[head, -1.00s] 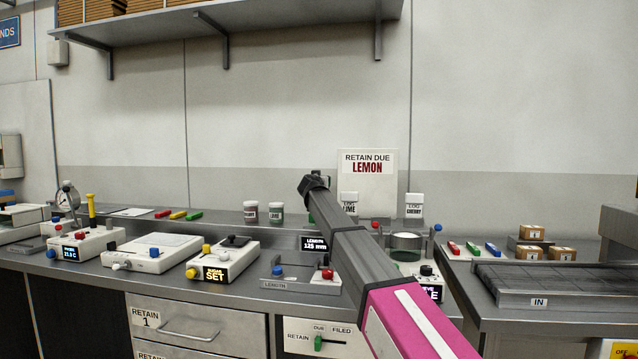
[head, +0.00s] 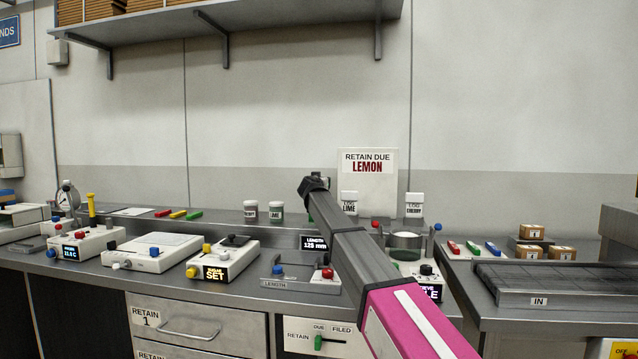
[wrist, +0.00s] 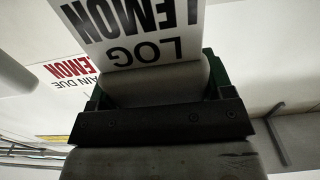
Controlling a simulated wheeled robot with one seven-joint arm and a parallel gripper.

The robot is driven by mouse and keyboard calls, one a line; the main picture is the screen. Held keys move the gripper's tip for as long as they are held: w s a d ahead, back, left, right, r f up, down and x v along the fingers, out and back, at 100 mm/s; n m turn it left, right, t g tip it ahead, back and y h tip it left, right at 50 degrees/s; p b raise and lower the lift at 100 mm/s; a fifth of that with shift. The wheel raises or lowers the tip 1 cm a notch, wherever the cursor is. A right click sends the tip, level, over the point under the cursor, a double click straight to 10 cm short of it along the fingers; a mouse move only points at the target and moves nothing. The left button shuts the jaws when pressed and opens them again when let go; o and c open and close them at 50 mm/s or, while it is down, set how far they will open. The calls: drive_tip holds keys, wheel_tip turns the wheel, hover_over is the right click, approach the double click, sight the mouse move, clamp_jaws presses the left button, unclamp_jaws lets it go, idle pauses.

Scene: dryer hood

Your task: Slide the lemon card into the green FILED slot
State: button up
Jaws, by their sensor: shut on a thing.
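The lemon card (wrist: 140,25) is white with black "LOG LEMON" lettering, upside down at the top of the wrist view. My gripper (wrist: 152,82) is shut on its lower end. Green parts (wrist: 218,82) show on both sides behind the gripper; I cannot tell whether they belong to the FILED slot or touch the card. A small green patch (head: 310,217) shows beside the arm, but the slot itself is not clearly visible.
A "RETAIN DUE LEMON" sign (head: 367,185) stands at the back wall. The lime card (head: 349,203) and cherry card (head: 414,205) stand upright near my arm. Two jars (head: 276,211), a length gauge (head: 300,280) and a round dish (head: 405,244) are nearby on the bench.

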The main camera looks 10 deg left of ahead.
drive_tip(key=shift+f, duration=1.65)
drive_tip(key=o, duration=0.9)
drive_tip(key=s, duration=1.1)
